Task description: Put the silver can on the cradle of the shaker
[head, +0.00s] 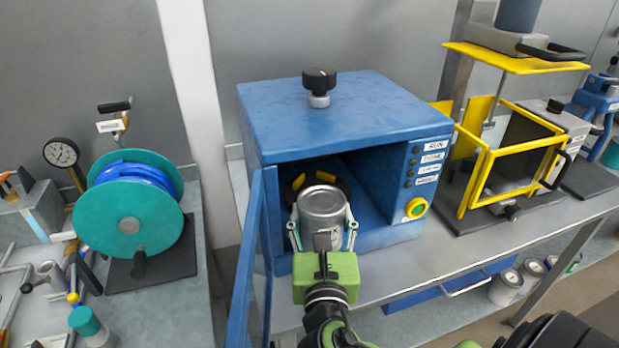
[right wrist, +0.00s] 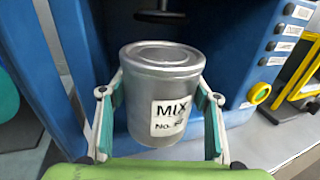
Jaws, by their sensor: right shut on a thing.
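The silver can (head: 322,207) is upright in my right gripper (head: 322,222), at the open front of the blue shaker (head: 345,112). The right wrist view shows the can (right wrist: 160,75) with a white MIX label facing me, and the fingers of my right gripper (right wrist: 162,115) closed on its two sides. Behind the can, inside the shaker, a dark round cradle (head: 297,182) with yellow parts shows in part. The can hides most of it. I cannot tell whether the can touches the cradle. My left gripper is not in view.
The shaker's blue door (head: 257,262) stands open to the left of my right gripper. A button panel (head: 422,175) is on the right of the opening. A yellow-framed machine (head: 510,165) stands to the right, a teal hose reel (head: 128,215) to the left. Cans (head: 506,287) stand below the bench.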

